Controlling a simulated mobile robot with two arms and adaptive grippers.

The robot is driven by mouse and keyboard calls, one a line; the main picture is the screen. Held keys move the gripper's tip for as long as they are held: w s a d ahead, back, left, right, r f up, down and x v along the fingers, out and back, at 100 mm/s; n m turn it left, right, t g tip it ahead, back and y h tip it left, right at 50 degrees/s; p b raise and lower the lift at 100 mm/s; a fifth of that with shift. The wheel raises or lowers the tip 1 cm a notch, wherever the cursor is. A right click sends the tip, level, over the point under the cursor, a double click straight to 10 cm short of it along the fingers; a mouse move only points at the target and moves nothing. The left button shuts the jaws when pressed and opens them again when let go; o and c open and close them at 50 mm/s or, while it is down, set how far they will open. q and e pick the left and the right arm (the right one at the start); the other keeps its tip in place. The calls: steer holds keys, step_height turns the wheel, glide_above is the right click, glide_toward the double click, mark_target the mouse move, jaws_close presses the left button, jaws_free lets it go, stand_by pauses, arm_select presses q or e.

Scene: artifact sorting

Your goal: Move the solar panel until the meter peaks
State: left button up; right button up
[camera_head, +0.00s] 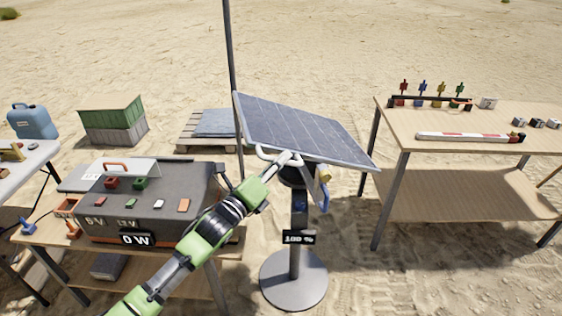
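The dark blue solar panel (300,130) sits tilted on top of a grey post with a round base (293,280). A pale tubular handle (264,152) runs along its near edge. My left gripper (290,158) is at this handle, below the panel's near edge. It is too small to tell whether the fingers are closed around the handle. The meter display (135,240), on the front of a dark grey box (160,215), reads 0 W. A small dark label (299,238) on the post has white characters that look upside down. My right gripper is not in view.
A wooden table (420,165) at the right holds a striped bar (465,137), coloured pieces and small blocks. The box stands on a wooden bench (225,251) at the left. A thin dark pole (229,55) rises behind the panel's left edge. Open sand lies behind.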

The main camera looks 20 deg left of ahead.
arm_select(q)
steer(key=shift+o, duration=1.1)
steer(key=shift+s, duration=0.1)
steer(key=v, duration=1.2)
